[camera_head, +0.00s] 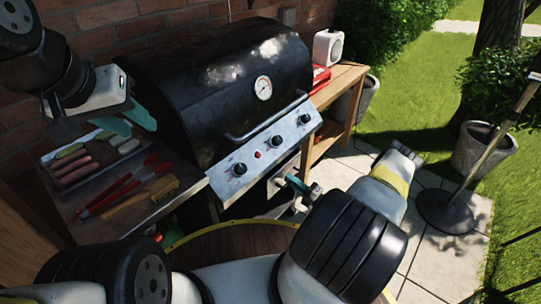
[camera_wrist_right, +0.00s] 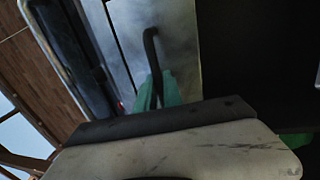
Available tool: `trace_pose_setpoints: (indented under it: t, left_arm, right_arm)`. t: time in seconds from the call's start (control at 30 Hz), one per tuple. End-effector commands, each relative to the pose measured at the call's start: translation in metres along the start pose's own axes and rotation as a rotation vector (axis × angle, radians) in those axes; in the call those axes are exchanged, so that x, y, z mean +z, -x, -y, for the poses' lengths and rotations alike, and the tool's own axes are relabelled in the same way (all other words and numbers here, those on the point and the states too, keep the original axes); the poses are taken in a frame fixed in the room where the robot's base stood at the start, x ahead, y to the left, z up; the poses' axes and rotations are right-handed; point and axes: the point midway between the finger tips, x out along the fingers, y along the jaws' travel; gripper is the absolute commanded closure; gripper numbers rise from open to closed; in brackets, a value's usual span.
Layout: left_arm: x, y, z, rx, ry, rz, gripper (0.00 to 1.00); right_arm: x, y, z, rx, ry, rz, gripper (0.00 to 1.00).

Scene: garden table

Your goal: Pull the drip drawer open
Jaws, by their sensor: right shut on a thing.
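The drip drawer's steel front (camera_wrist_right: 184,45) shows in the right wrist view with a dark bent handle (camera_wrist_right: 150,45) on it. My right gripper (camera_wrist_right: 156,90) has its green fingers shut on the lower end of this handle. In the head view my right gripper (camera_head: 291,183) is low at the front of the grill (camera_head: 220,85), below its knob panel; my arm and wrist hide part of the area there. How far the drawer stands out is hard to tell. My left gripper (camera_head: 128,120) is open and empty above the side shelf at the left.
A tray of food (camera_head: 60,190), red tongs (camera_head: 110,195) and a wooden brush (camera_head: 150,200) lie on the left side shelf. A wooden table (camera_head: 345,85) with a white box (camera_head: 327,47) stands right of the grill.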

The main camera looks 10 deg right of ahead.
Motion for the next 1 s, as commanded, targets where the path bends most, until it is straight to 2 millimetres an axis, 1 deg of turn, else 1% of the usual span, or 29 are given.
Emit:
trace_pose_setpoints:
  t: [0.03,0.2,0.4,0.5,0.6,0.7,0.83,1.0]
  left_arm:
    - [0.000,0.000,0.000,0.000,0.000,0.000,0.64]
    - [0.000,0.000,0.000,0.000,0.000,0.000,0.64]
    - [0.000,0.000,0.000,0.000,0.000,0.000,0.64]
    - [0.000,0.000,0.000,0.000,0.000,0.000,0.64]
    - [0.000,0.000,0.000,0.000,0.000,0.000,0.64]
    - [0.000,0.000,0.000,0.000,0.000,0.000,0.64]
    - [0.000,0.000,0.000,0.000,0.000,0.000,0.64]
    - [0.000,0.000,0.000,0.000,0.000,0.000,0.64]
  right_arm:
    - [0.001,0.016,-0.001,-0.005,-0.001,0.004,1.00]
    - [0.000,0.063,-0.010,-0.005,-0.002,0.004,1.00]
    - [-0.001,0.113,-0.019,-0.006,-0.002,0.002,1.00]
    - [-0.001,0.135,-0.024,-0.005,-0.002,0.002,1.00]
    - [-0.001,0.152,-0.027,-0.005,-0.002,0.000,1.00]
    - [-0.001,0.166,-0.029,-0.004,-0.003,-0.001,1.00]
    - [-0.001,0.178,-0.031,-0.005,-0.003,-0.001,1.00]
    - [-0.002,0.185,-0.033,-0.004,-0.004,-0.003,1.00]
